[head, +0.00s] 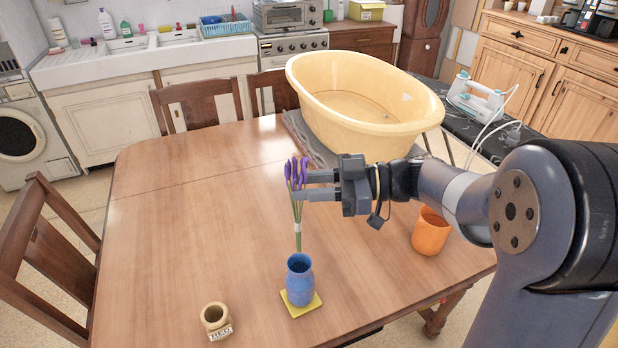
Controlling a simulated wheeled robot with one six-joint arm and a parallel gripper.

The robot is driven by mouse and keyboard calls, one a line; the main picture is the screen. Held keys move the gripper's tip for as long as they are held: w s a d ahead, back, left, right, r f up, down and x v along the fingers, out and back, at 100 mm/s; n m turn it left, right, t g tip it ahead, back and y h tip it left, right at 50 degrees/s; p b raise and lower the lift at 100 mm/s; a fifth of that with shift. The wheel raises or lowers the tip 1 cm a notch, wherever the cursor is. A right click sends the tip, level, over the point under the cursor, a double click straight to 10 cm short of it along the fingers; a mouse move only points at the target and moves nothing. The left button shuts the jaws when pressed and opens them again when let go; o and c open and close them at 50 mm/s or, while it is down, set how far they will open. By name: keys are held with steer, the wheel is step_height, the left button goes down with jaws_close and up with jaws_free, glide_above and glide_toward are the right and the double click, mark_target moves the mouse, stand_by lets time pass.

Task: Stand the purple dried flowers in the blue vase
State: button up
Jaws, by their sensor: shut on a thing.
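The purple dried flowers (290,172) have purple heads, green stems and a pale band around the stems. My gripper (300,187) is shut on them near the heads and holds them upright, stems down. The blue vase (299,282) stands upright on a yellow square mat (315,307) near the front of the wooden table. The stem ends show just above and behind the vase mouth in the head view. I cannot tell how far apart the stems and the vase are in depth.
A small tan pot (214,317) with a label stands left of the vase. An orange pot (430,232) stands right, beside my arm. A large yellow tub (365,105) fills the table's back right. The table's left half (180,220) is clear. Chairs stand at the left and back.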

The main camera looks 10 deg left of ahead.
steer(key=shift+f+b, duration=0.6)
steer(key=shift+f, duration=0.95)
step_height(320, 180, down, 10)
steer(key=b, duration=1.3)
steer(key=shift+r, duration=0.2)
steer(key=o, duration=1.1)
steer(key=w+d+r, duration=0.1)
steer(key=d, duration=0.9)
steer(key=shift+w+d+b, duration=0.35)
steer(key=shift+w, duration=0.05)
steer(key=shift+a, duration=0.1)
